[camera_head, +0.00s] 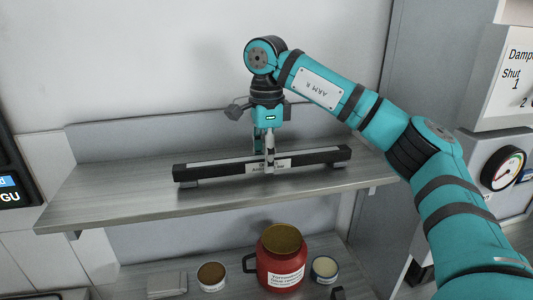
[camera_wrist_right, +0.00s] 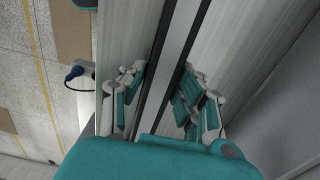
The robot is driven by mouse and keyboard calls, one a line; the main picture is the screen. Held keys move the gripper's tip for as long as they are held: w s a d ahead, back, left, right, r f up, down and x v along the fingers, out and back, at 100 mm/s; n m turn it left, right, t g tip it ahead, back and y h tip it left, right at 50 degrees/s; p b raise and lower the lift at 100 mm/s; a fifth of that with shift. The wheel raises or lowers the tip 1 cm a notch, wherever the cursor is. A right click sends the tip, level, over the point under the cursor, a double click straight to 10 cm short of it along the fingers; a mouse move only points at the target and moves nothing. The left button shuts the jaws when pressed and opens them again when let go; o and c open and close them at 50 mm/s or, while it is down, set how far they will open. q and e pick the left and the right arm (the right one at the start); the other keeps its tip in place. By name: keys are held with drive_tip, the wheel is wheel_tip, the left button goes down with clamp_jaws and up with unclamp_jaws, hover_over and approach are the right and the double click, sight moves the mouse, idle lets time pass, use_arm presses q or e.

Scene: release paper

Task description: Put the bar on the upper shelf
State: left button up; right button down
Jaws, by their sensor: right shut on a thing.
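The bar (camera_head: 215,171) is long and dark with a pale top strip and a white label at its middle. It lies lengthwise along the upper shelf (camera_head: 120,206), at or just above the surface; small grey blocks show under its ends. My right gripper (camera_head: 265,160) points down from above and is shut on the bar near its middle. In the right wrist view the bar (camera_wrist_right: 175,60) runs between the two fingers (camera_wrist_right: 160,88). My left gripper is not in view.
On the lower shelf stand a red jar (camera_head: 281,262), a small brown-topped tin (camera_head: 211,276) and a pale-topped tin (camera_head: 324,269). A wall is close behind the upper shelf. A gauge (camera_head: 502,168) and a cabinet are at the right. Both ends of the upper shelf are clear.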

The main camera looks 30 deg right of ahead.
drive_tip(key=shift+f, duration=0.1)
drive_tip(key=c, duration=1)
unclamp_jaws()
drive_tip(key=shift+f, duration=0.15)
drive_tip(key=shift+o, duration=0.2)
drive_tip(key=shift+r, duration=0.2)
drive_tip(key=shift+r+b, duration=0.35)
drive_tip(key=shift+b, duration=0.05)
wheel_tip(320, 180, up, 11)
